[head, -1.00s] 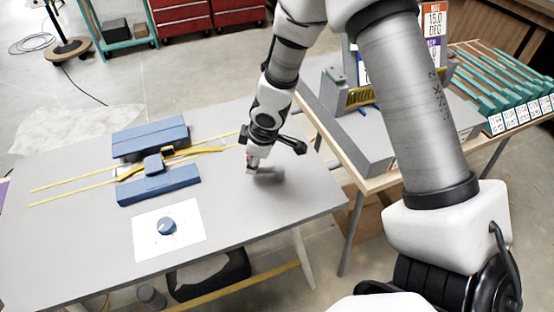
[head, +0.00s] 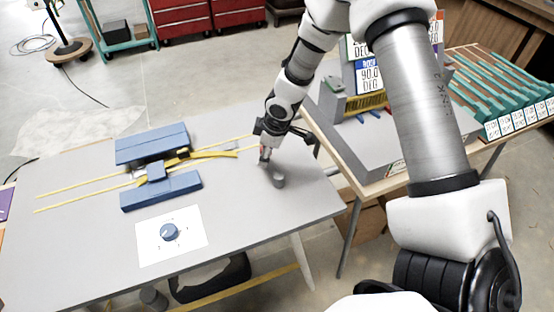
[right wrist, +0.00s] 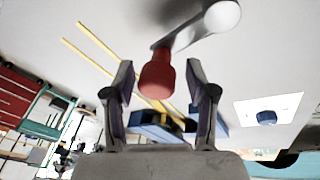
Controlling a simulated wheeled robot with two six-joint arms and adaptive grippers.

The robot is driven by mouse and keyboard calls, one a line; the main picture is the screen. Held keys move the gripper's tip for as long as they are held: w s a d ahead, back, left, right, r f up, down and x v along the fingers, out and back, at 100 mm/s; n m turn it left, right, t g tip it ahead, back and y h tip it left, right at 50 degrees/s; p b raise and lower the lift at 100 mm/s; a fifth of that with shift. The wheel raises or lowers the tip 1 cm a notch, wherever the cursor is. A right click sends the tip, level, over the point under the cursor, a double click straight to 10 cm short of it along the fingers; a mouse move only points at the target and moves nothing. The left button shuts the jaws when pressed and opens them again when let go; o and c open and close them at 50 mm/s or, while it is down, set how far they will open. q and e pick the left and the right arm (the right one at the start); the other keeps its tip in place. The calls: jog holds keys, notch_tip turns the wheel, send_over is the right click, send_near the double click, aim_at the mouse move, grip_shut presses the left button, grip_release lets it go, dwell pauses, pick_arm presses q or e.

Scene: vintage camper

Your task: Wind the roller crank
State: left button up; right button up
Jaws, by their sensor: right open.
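The roller crank is a grey arm (right wrist: 185,35) with a round hub (right wrist: 222,17) and an upright red knob (right wrist: 157,75). In the head view its grey hub (head: 278,181) shows at the right part of the grey table, and the knob is mostly hidden by my gripper. My right gripper (head: 264,156) is low over the crank. In the right wrist view my right gripper (right wrist: 160,82) is open, with the red knob between its fingers and gaps visible on both sides. My left gripper is not in view.
A blue roller device (head: 160,190) with yellow strips (head: 85,190) stands on the table (head: 240,225). A blue dial (head: 169,232) sits on a white sheet in front of it. A second bench (head: 385,150) with a grey fixture and signs stands to the right. Table space between dial and crank is clear.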

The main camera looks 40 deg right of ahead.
jog(key=shift+r+p, duration=2.3)
jog(key=shift+r, duration=0.3)
jog(key=shift+f, duration=0.1)
notch_tip(320, 180, up, 12)
jog(key=f, duration=0.1)
send_over(275, 166)
jog(key=shift+s+r, duration=0.1)
jog(key=shift+r, duration=0.15)
